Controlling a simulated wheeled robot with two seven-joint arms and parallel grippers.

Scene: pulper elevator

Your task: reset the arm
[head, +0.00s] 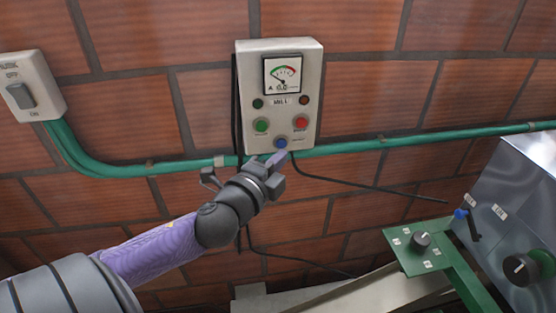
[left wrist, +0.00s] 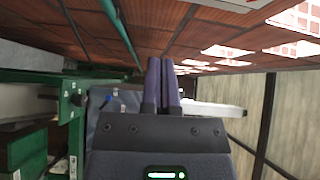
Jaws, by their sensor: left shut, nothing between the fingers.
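My left arm comes in from the lower left in the head view. My left gripper (head: 275,163) is shut and empty, just under the blue button (head: 281,143) at the bottom of the grey control box (head: 245,100). I cannot tell whether the fingertips touch the button. In the left wrist view the two fingers (left wrist: 162,85) lie side by side, closed, with nothing between them. The box carries a dial gauge (head: 283,75), a green button (head: 261,125) and a red button (head: 301,123). My right gripper is not in view.
A green conduit (head: 400,142) runs along the brick wall. A switch box (head: 30,87) hangs at the upper left. At the right stand a green panel with a black knob (head: 420,240) and a metal cabinet (head: 520,180) with a blue-tipped lever (head: 467,222). Black cables hang below the control box.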

